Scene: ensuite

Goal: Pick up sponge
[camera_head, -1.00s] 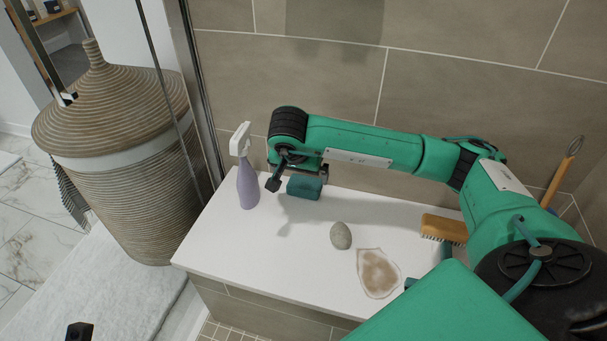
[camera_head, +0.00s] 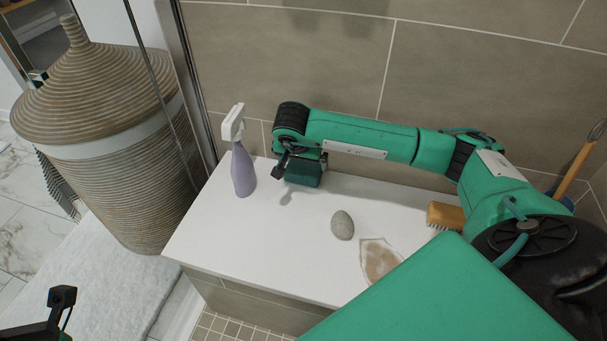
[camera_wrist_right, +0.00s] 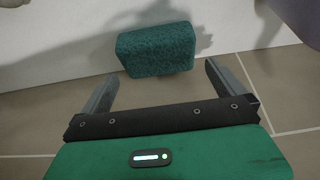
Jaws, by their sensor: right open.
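The sponge (camera_head: 304,176) is a dark teal block on the white bench ledge, near the tiled wall. In the right wrist view the sponge (camera_wrist_right: 157,48) lies just ahead of the fingertips, roughly centred in the gap, with clear space on both sides. My right gripper (camera_head: 302,164) is open and empty, with one dark finger left of the sponge; it also shows in the right wrist view (camera_wrist_right: 160,78). In the head view the gripper and wrist hide part of the sponge.
A purple spray bottle (camera_head: 242,168) stands close left of the sponge. A grey stone (camera_head: 342,225), a brown-stained flat piece (camera_head: 379,260) and a wooden brush (camera_head: 446,216) lie to the right on the ledge (camera_head: 270,240). A wicker basket (camera_head: 110,140) stands at left.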

